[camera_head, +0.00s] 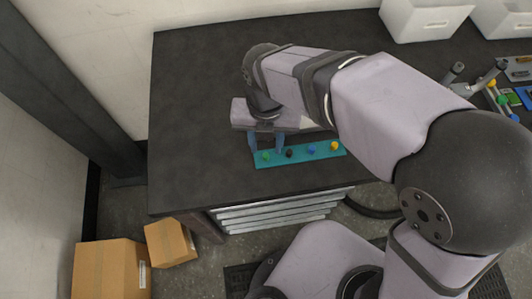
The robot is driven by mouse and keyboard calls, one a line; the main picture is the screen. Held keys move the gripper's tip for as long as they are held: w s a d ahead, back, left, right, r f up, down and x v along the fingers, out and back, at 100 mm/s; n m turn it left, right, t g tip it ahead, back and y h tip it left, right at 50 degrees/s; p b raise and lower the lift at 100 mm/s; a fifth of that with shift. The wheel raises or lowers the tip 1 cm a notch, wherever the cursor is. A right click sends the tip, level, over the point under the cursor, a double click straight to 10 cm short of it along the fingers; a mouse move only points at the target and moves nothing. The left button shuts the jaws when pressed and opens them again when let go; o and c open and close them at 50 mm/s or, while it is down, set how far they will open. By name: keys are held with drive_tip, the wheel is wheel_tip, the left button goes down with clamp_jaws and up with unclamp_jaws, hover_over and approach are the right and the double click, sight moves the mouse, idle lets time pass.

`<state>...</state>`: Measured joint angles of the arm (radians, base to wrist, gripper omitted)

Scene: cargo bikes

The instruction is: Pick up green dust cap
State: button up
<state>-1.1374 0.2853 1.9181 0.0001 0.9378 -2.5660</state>
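The green dust cap (266,156) sits at the left end of a teal strip (300,158) near the front edge of the dark workbench. My gripper (267,147) points down over this end of the strip. Its two blue-grey fingers are apart, one to the left and one to the right, with a clear gap between them. The green cap shows in line with this gap. I cannot tell how high the fingertips are above the strip, and I see no contact with the cap.
Black (289,154), blue (311,150) and yellow (334,146) caps sit to the right on the strip. White bins (425,22) stand at the back right, with small parts and tools in front. The workbench (195,110) is clear on the left. Cardboard boxes (112,268) stand on the floor.

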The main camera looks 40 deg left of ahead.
sight(266, 155)
drive_tip(key=shift+f+p, duration=0.4)
drive_tip(key=shift+f, duration=1.8)
drive_tip(key=shift+c, duration=0.7)
clamp_jaws()
